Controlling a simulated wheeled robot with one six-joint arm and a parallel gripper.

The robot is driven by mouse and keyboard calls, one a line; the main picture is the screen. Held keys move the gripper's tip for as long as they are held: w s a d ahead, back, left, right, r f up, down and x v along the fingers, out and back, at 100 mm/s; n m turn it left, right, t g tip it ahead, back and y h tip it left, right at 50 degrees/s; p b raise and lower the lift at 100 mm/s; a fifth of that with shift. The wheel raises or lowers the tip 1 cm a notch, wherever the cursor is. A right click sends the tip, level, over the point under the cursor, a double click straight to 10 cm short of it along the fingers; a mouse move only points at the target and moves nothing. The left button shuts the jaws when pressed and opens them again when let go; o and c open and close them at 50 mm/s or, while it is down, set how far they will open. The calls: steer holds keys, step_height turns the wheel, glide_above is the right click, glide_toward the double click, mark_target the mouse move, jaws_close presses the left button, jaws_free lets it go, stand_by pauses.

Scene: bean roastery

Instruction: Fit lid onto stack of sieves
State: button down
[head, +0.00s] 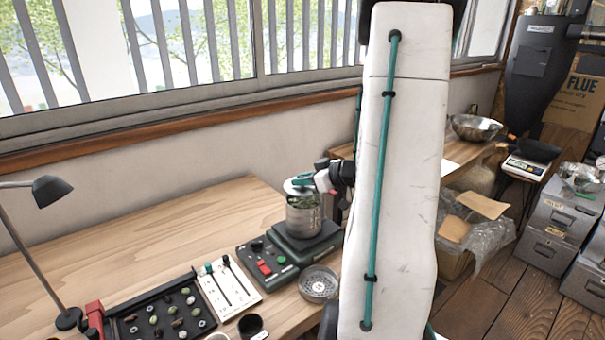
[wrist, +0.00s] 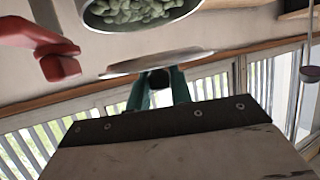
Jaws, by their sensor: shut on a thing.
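The stack of sieves (head: 303,220) is a metal cylinder standing upright on the dark shaker base (head: 308,245). Its open top shows green beans inside in the wrist view (wrist: 140,26). My gripper (head: 302,182) has teal fingers, which also show in the wrist view (wrist: 158,88). It is shut on the lid (wrist: 158,62), a thin round metal disc seen nearly edge-on. The lid is over the stack, with a gap between it and the rim in the wrist view. My arm hides what is right of the stack in the head view.
A control box (head: 267,265) with red and green buttons stands left of the base. A round perforated metal dish (head: 318,283) lies in front. A bean tray (head: 160,315) and a desk lamp (head: 50,190) are farther left. The desk (head: 170,225) behind is clear.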

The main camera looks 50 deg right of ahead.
mark_target(304, 189)
steer(key=shift+f, duration=1.55)
steer(key=shift+s, duration=0.15)
steer(key=shift+f, duration=0.6)
steer(key=c, duration=1.5)
jaws_free()
steer(key=shift+c, duration=0.2)
steer(key=v, duration=1.1)
steer(key=shift+r, duration=0.1)
